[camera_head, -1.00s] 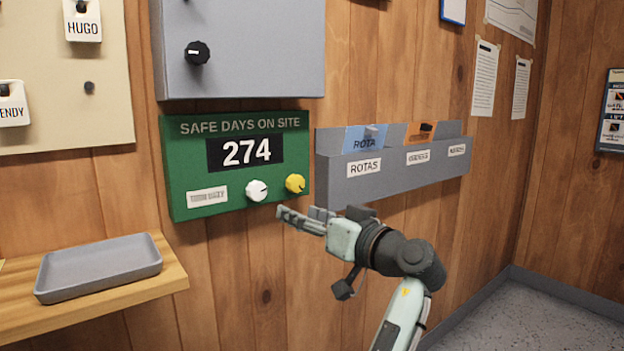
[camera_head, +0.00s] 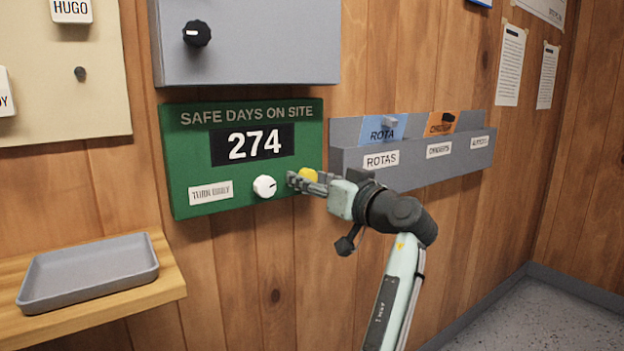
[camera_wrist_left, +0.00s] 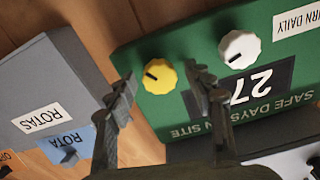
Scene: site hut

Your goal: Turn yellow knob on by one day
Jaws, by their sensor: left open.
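The green "SAFE DAYS ON SITE" board (camera_head: 178,150) hangs on the wood wall and its display (camera_head: 253,145) reads 274. The yellow knob (camera_head: 309,174) is at its lower right, partly hidden by my left gripper (camera_head: 303,183). In the left wrist view the yellow knob (camera_wrist_left: 158,77) shows upside down, its dark pointer mark toward the left. My left gripper (camera_wrist_left: 160,76) is open, with one finger on each side of the knob and gaps visible; I cannot tell whether it touches. The white knob (camera_head: 265,187) is just left of it. My right gripper is out of view.
A grey file rack (camera_head: 410,173) with rota cards is on the wall to the right. A grey cabinet (camera_head: 260,40) with a black knob is above the board. A grey tray (camera_head: 88,272) lies on a wooden shelf (camera_head: 150,301) at lower left.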

